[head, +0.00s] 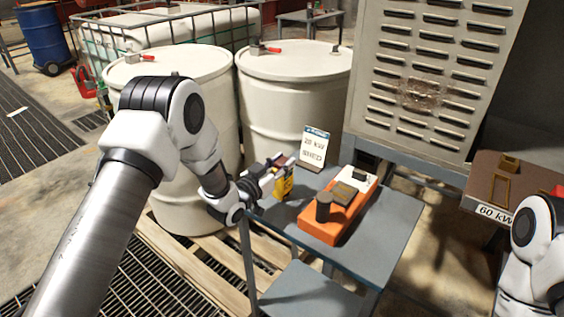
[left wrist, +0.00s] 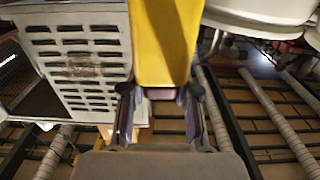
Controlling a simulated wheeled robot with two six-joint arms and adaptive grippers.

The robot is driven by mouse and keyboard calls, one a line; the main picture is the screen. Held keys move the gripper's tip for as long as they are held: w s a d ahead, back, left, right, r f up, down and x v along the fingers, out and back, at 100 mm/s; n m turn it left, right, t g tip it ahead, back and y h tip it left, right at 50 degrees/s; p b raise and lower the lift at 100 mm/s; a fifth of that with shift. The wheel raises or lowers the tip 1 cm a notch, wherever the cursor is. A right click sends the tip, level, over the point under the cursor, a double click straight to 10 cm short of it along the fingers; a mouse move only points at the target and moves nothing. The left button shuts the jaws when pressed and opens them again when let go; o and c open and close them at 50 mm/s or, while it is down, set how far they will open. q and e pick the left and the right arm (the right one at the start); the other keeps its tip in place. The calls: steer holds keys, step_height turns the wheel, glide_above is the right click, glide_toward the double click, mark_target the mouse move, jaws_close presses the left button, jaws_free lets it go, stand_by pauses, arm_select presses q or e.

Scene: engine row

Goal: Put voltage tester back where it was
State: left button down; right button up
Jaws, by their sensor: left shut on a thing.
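The voltage tester (head: 285,182) is yellow with dark parts, at the back left corner of the small grey table (head: 377,238). My left gripper (head: 272,172) is shut on it from the left. I cannot tell whether its lower end touches the tabletop. In the left wrist view the yellow tester (left wrist: 165,40) stands out large between the two fingers of my left gripper (left wrist: 162,95). The fingers hide part of it in the head view. My right arm shows at the right edge, but its gripper is out of view.
An orange unit (head: 322,228) with a black cylinder lies on the table, right of the tester. A sign reading "28 kW SHED" (head: 313,148) stands behind. White drums (head: 285,105) stand close behind the table. A louvred cabinet (head: 425,85) is at back right. The tabletop's front right is clear.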

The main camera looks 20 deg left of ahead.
arm_select(q)
steer(key=shift+s+a, duration=0.1)
steer(key=shift+a, duration=0.05)
steer(key=c, duration=1.3)
jaws_free()
steer(key=shift+f, duration=0.15)
steer(key=o, duration=0.4)
steer(key=shift+o, duration=0.2)
